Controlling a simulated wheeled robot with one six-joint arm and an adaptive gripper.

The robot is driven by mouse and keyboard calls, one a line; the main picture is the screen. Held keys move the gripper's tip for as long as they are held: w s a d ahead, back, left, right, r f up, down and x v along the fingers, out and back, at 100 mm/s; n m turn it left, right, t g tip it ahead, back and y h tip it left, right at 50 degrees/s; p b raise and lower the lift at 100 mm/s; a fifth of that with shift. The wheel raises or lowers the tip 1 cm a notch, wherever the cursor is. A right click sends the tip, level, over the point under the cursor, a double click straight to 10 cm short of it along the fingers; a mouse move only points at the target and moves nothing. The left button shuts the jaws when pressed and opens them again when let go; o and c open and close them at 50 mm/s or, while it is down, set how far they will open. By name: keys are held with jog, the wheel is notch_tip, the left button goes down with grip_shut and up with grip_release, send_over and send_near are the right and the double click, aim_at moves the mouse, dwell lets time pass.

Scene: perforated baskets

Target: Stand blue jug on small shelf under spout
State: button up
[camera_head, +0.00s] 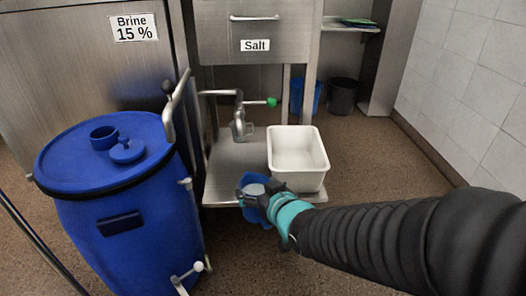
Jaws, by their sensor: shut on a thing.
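The blue jug (249,213) is at the front edge of the low metal shelf, mostly hidden behind my gripper. My gripper (259,196) is shut on the blue jug, at the end of my arm reaching in from the right. I cannot tell whether the jug touches the shelf. The small shelf (229,163) is a grey metal plate low under the salt cabinet. The metal spout (239,119), with a green-tipped lever, stands above the shelf's back part, up and left of the jug.
A white bin (297,183) takes up the shelf's right side, close to my gripper. A large blue barrel (117,213) stands left of the shelf, with metal pipe at its side. The salt drawer (253,31) is above. The shelf's middle left is clear.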

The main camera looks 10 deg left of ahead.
aim_at(249, 175)
jog(key=shift+w+a+r+p, duration=0.4)
jog(key=shift+w+p, duration=0.1)
jog(key=shift+p, duration=0.7)
jog(key=w+a+p, duration=0.2)
jog(key=w+p, duration=0.1)
jog(key=p, duration=0.3)
jog(key=shift+a+p, duration=0.15)
jog(key=shift+p, duration=0.25)
jog(key=r+p+x, duration=0.1)
jog(key=r+x, duration=0.1)
jog(key=x, duration=1.1)
jog(key=shift+w+a+r, duration=0.3)
jog(key=shift+w+r, duration=0.05)
jog(key=shift+w, duration=0.05)
jog(key=shift+f, duration=0.15)
jog(key=o, duration=1.7)
